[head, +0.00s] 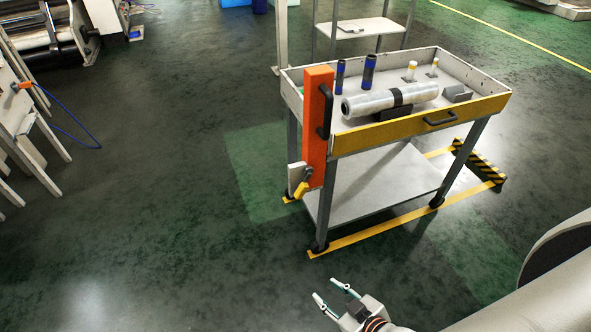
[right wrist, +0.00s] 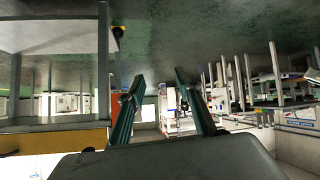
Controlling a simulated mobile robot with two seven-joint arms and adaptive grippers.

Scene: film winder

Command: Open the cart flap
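The cart (head: 383,185) stands in the middle right of the head view. Its yellow front flap (head: 400,131) is upright along the near side of the tray, with a dark handle (head: 440,119) near its right end. The flap also shows at the left of the right wrist view (right wrist: 60,140), where the scene appears upside down. My right gripper (head: 329,291) is open and empty, low in the head view, apart from the cart and nearer to me. Its two fingers (right wrist: 155,105) stand apart in the right wrist view with nothing between them. My left gripper is out of view.
An orange upright panel (head: 317,130) with a black handle is at the cart's left corner. The tray holds a wrapped roll (head: 390,100), dark blue tubes (head: 369,70) and small pieces. A striped barrier (head: 480,160) lies behind right. The floor left of the cart is clear.

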